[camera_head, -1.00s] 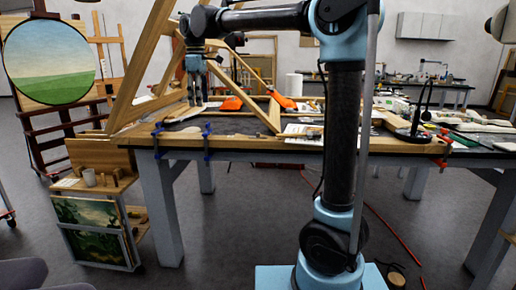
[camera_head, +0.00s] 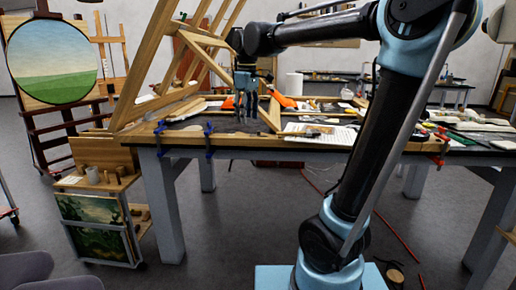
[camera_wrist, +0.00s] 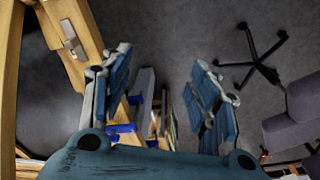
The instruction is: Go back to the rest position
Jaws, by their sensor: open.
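My gripper (camera_head: 246,104) hangs from my arm over the front part of the wooden workbench (camera_head: 290,143) in the head view, with its fingers pointing down. In the wrist view my gripper (camera_wrist: 163,92) shows two blue fingers spread wide apart. It is open and nothing is between the fingers. Below it the wrist view shows the grey floor (camera_wrist: 180,30) and part of the bench edge with blue clamps. My arm crosses the right half of the head view, leaning up to the right and then reaching left.
A tilted wooden frame (camera_head: 142,68) stands at the bench's left end. Orange tools (camera_head: 283,99) and a white sheet (camera_head: 318,133) lie on the bench. Blue clamps (camera_head: 209,141) grip the front edge. A small cabinet (camera_head: 98,222) stands at left. The floor before the bench is open.

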